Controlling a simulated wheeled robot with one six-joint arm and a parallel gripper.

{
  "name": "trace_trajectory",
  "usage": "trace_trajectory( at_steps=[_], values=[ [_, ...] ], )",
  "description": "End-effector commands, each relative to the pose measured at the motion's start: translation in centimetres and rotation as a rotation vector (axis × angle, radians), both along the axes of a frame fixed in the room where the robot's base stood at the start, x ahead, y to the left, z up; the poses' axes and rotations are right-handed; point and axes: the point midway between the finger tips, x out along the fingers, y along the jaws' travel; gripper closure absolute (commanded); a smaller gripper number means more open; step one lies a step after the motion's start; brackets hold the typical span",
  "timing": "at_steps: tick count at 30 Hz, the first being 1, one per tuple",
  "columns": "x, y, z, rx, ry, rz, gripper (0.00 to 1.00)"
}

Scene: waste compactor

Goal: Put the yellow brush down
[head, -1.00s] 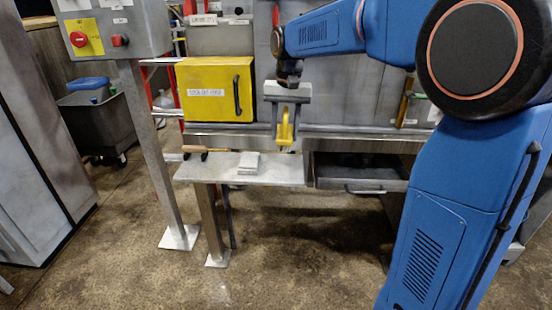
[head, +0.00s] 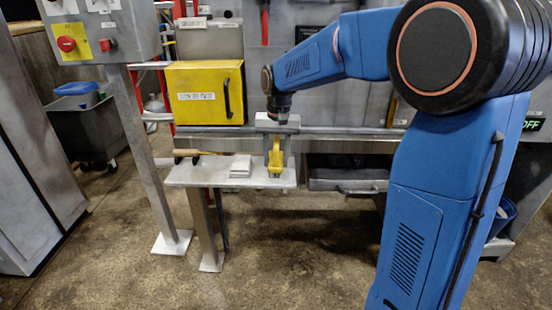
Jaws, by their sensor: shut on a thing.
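The yellow brush (head: 275,156) is held in my gripper (head: 276,168), which is shut on it. The brush hangs upright between the grey fingers. It is at the right end of the small grey shelf table (head: 215,173). Its lower end is at the level of the tabletop; I cannot tell whether it touches the surface.
A white block (head: 241,166) and a wooden-handled tool (head: 192,154) lie on the table left of the brush. A yellow box (head: 205,93) is mounted behind. An open drawer (head: 348,180) is to the right. A control post (head: 137,150) stands at left.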

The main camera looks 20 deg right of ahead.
Motion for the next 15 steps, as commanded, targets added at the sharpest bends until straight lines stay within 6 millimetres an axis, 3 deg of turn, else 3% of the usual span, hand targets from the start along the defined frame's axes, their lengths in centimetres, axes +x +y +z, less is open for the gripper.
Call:
trace_trajectory(
  at_steps=[3, 4, 6, 15],
  values=[
    [0.01, 0.00, -0.20, 0.000, 0.000, 0.000, 0.97],
    [0.01, 0.00, -0.20, 0.000, 0.000, 0.000, 0.57],
    [0.01, 0.00, -0.18, 0.000, 0.000, 0.000, 0.42],
    [0.01, 0.00, -0.10, 0.000, 0.000, 0.000, 0.42]
  ],
)
